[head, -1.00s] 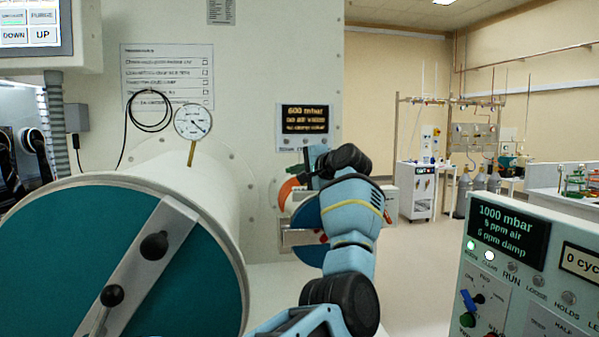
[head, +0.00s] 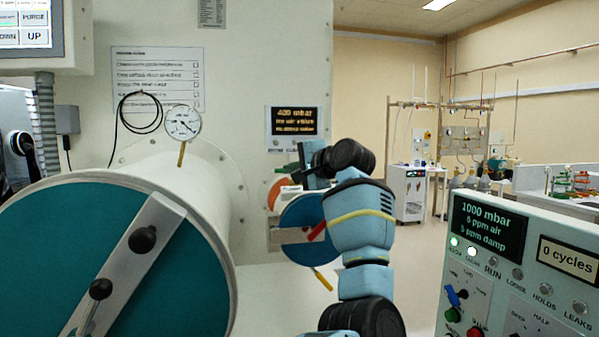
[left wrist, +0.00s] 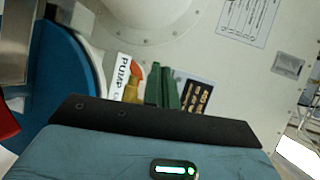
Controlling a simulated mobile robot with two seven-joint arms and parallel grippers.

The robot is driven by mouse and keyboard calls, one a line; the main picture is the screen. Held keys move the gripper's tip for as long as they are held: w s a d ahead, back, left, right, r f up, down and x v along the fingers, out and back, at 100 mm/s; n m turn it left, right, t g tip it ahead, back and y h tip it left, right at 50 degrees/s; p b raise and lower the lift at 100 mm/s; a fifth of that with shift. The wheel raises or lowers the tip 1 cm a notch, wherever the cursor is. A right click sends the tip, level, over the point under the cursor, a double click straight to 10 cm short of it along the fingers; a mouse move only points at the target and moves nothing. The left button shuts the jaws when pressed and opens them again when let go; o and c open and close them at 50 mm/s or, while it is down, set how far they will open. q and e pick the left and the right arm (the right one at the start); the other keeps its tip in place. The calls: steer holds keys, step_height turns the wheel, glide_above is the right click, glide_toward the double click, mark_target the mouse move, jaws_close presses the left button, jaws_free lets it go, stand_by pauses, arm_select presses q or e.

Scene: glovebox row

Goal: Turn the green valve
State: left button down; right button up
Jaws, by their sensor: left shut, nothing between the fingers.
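Green parts that look like the green valve (left wrist: 172,94) stand upright in the left wrist view, just beyond the dark edge of my gripper and in front of a small display. In the head view a green bit (head: 287,169) shows below that display, largely hidden by my arm. My left gripper (head: 308,172) is shut and empty, close to the green parts; I cannot tell whether it touches them. Its fingers are hard to make out. An orange part (head: 279,192) and a white PUMP label (left wrist: 128,78) sit beside the green. My right gripper is not in view.
A blue disc (head: 300,217) with a red handle is just below the gripper. A large cylinder with a teal door (head: 60,250) and a gauge (head: 183,122) stand at left. A control panel (head: 515,265) stands at right. The small display (head: 294,127) is above the valve.

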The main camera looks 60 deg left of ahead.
arm_select(q)
steer(key=d, duration=0.1)
steer(key=s+d, duration=0.1)
steer(key=d, duration=0.1)
steer(key=d+r, duration=0.1)
steer(key=d, duration=0.1)
steer(key=shift+s+r+b, duration=0.1)
steer(key=shift+s+b, duration=0.05)
steer(key=shift+b, duration=0.25)
steer(key=shift+d, duration=0.1)
